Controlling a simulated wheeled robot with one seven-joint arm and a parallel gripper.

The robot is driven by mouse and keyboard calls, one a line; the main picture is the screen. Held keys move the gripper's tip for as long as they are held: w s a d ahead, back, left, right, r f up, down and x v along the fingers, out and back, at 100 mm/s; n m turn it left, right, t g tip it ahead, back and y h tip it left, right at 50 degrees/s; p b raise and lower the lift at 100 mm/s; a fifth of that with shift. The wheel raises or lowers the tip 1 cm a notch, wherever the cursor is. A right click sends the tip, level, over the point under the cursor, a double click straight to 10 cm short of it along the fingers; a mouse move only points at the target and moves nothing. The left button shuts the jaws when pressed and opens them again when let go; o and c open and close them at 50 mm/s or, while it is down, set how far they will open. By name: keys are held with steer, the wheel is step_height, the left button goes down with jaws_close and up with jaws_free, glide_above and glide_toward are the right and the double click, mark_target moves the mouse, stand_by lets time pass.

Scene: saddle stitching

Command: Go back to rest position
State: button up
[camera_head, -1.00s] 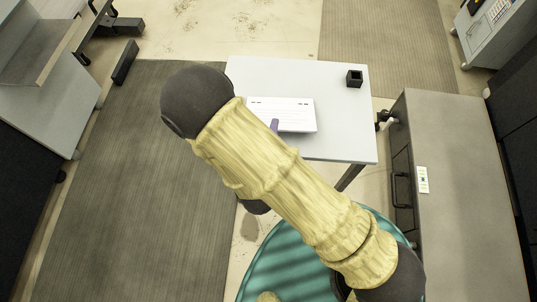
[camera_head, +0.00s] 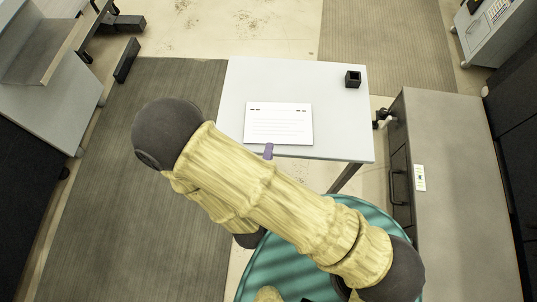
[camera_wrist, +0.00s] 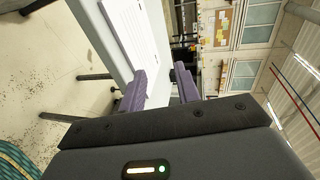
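My gripper (camera_wrist: 162,84) shows in the wrist view with its two purple fingers apart and nothing between them. In the head view only a purple fingertip (camera_head: 268,151) shows past my arm, at the table's near edge; the rest of the gripper is hidden. A white printed sheet or booklet (camera_head: 279,125) lies flat on the white table (camera_head: 335,130), with small dark marks along its far edge. The sheet also shows in the wrist view (camera_wrist: 127,25), beyond the fingers and apart from them.
A small black square holder (camera_head: 353,79) stands at the table's far right corner. A grey cabinet (camera_head: 450,150) with dark handles stands to the right. A grey mat (camera_head: 110,220) covers the floor at left. Grey workstations stand at far left and far right.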

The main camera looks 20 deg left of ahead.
stand_by(0.7)
steer(key=w+g, duration=0.1)
steer(key=w, duration=0.2)
steer(key=w+d+n+g+h, duration=0.1)
steer(key=w+g, duration=0.1)
steer(key=w, duration=0.1)
steer(key=w+d+g+h, duration=0.1)
steer(key=w+g, duration=0.1)
steer(key=w, duration=0.2)
steer(key=shift+r+n, duration=0.1)
steer(key=shift+n, duration=0.3)
steer(key=w+d+r+n+g, duration=0.3)
steer(key=d+r+n, duration=0.15)
steer(key=d, duration=0.25)
steer(key=w+d+r+n+g, duration=0.25)
steer(key=d+r+n, duration=0.2)
steer(key=d, duration=0.35)
steer(key=s+d+r+n+g+h, duration=0.1)
steer(key=s+d+r+n, duration=0.15)
steer(key=d, duration=0.35)
steer(key=s+d+r+n+g+h, duration=0.1)
steer(key=s+d+r+n, duration=0.15)
steer(key=d, duration=0.35)
steer(key=w+p+v, duration=0.2)
steer(key=p+v, duration=1.1)
steer(key=shift+w+r+m, duration=0.35)
steer(key=shift+w+m, duration=0.05)
steer(key=shift+w, duration=0.15)
steer(key=shift+d, duration=0.2)
steer(key=shift+w, duration=0.1)
